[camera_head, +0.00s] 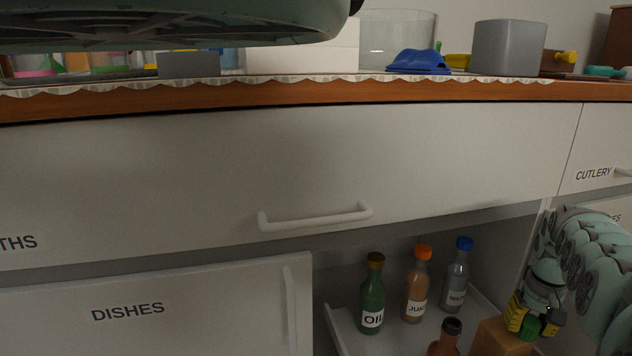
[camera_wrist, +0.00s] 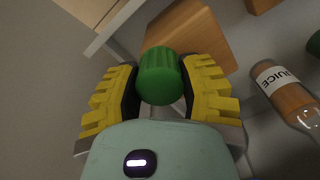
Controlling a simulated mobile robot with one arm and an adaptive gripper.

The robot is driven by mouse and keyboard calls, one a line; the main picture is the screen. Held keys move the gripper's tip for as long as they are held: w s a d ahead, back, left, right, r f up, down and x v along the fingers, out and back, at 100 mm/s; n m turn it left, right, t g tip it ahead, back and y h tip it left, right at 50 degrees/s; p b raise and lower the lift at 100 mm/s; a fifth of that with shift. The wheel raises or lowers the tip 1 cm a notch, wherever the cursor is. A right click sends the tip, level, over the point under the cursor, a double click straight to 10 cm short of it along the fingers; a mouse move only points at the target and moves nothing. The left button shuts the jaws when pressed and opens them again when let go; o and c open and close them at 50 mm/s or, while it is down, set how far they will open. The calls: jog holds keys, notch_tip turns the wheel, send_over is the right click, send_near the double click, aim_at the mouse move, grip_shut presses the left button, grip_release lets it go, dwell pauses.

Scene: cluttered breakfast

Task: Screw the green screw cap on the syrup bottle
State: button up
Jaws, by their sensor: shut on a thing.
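The green screw cap (camera_wrist: 160,75) is held between the yellow-padded fingers of my gripper (camera_wrist: 162,85), seen in the wrist view. In the head view my gripper (camera_head: 535,316) is at the lower right, beside a wooden block. A brown bottle (camera_head: 444,344) with a dark, uncapped neck stands at the bottom of the head view, left of my gripper and apart from it. It is probably the syrup bottle; its label is out of the picture. I cannot make it out in the wrist view.
The oil bottle (camera_head: 371,296), juice bottle (camera_head: 415,286) and blue-capped water bottle (camera_head: 456,279) stand behind the brown bottle on a white shelf (camera_head: 346,327). The wooden block (camera_head: 492,340) is between the brown bottle and my gripper. Drawer fronts (camera_head: 180,180) and the cluttered counter are above.

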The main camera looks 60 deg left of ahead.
aim_at(531, 320)
grip_shut()
jog(key=shift+r, duration=0.15)
jog(key=shift+r+p, duration=3.4)
jog(key=shift+p, duration=0.1)
